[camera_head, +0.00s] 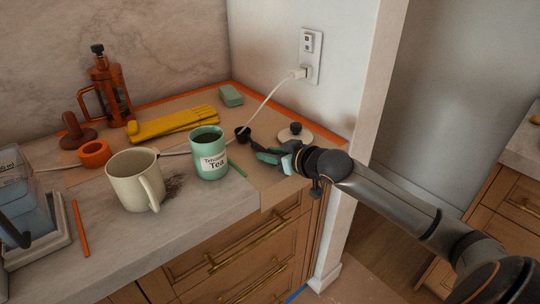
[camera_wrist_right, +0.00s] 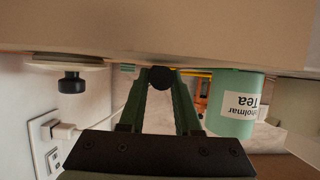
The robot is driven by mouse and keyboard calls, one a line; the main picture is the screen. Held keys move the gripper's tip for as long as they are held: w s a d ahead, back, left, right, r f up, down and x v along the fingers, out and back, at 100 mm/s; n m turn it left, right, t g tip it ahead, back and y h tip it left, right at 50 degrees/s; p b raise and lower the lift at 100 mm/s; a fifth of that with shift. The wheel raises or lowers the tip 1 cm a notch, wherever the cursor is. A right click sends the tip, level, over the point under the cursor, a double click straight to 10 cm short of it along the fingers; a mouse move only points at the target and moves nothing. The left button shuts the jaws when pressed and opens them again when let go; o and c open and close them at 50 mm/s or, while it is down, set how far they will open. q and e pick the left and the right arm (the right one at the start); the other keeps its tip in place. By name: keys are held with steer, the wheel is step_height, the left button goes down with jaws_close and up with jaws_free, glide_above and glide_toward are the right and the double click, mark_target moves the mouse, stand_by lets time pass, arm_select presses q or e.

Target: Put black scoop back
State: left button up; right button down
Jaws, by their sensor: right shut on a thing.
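The black scoop (camera_head: 243,133) is just right of the tea tin, its round bowl facing up-left; it also shows as a dark round shape in the right wrist view (camera_wrist_right: 162,78). My right gripper (camera_head: 258,149) reaches in from the right and is shut on the scoop. Its two green fingers close on it in the right wrist view. The green tea tin (camera_head: 209,155) stands upright with its top open and dark inside; its label shows in the right wrist view (camera_wrist_right: 236,106). A pale round lid with a black knob (camera_head: 295,134) lies behind the gripper. My left gripper is not in view.
A cream mug (camera_head: 135,181) stands left of the tin, with dark grounds (camera_head: 174,186) spilled between. A white cord (camera_head: 268,98) runs to the outlet.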

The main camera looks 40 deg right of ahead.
steer(key=shift+f, duration=0.15)
steer(key=c, duration=0.6)
jaws_free()
